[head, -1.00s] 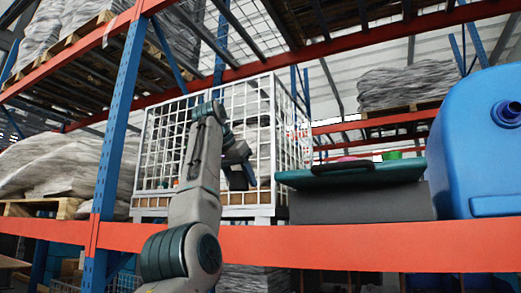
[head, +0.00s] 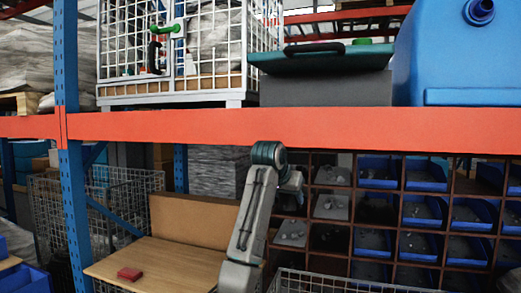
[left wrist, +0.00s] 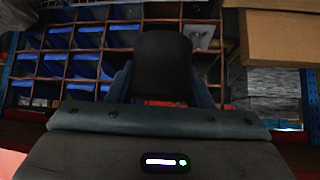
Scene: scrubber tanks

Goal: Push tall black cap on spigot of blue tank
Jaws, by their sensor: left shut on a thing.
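The blue tank (head: 440,55) stands on the upper shelf at the right of the head view. Its round spigot (head: 479,11) sticks out near the top edge and has no cap on it. My left gripper (left wrist: 162,82) is shut on the tall black cap (left wrist: 162,62), which stands out between its two fingers in the left wrist view. In the head view my left arm rises in front of the shelf, below and left of the tank. The gripper there is partly hidden by my wrist, and I cannot make out the cap. My right gripper is not in view.
The orange shelf beam (head: 300,127) runs between my left arm and the tank. A grey box with a green lid (head: 325,88) stands left of the tank, beside a white wire cage (head: 115,50). Blue bins in a rack (head: 425,177) fill the space below the beam.

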